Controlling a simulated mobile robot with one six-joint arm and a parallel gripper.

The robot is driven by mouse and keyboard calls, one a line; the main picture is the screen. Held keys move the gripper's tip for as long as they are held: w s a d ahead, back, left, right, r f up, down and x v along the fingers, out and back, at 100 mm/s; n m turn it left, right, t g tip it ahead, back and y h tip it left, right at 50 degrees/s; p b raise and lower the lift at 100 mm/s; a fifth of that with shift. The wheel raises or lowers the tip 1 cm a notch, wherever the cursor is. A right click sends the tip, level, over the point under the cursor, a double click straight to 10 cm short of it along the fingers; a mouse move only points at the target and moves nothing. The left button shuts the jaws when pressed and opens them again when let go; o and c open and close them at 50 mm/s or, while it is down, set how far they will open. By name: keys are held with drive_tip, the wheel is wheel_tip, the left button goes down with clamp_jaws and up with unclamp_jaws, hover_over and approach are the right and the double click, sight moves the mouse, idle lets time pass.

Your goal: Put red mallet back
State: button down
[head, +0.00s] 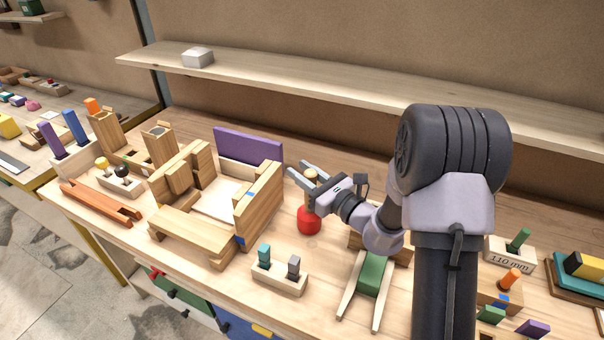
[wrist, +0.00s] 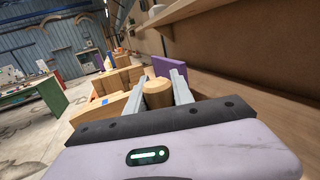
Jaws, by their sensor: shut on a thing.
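The red mallet's red head (head: 309,220) hangs low, below my gripper, to the right of the wooden box-like assembly. Its pale round wooden handle end (head: 311,174) shows between the fingers of my gripper (head: 300,169). In the wrist view, the wooden handle (wrist: 158,94) stands upright between the two grey fingers of my gripper (wrist: 157,84), which is shut on it. The red head is hidden in the wrist view. I cannot tell whether the head touches the bench.
A wooden assembly (head: 217,197) with a purple panel (head: 247,146) stands left of the mallet. A small block holder (head: 279,277) with teal and grey pegs is in front. A green-seated wooden frame (head: 371,275) is at the right. A shelf (head: 330,90) runs behind.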

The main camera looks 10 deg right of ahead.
drive_tip(key=c, duration=1.1)
unclamp_jaws()
drive_tip(key=shift+f, duration=0.1)
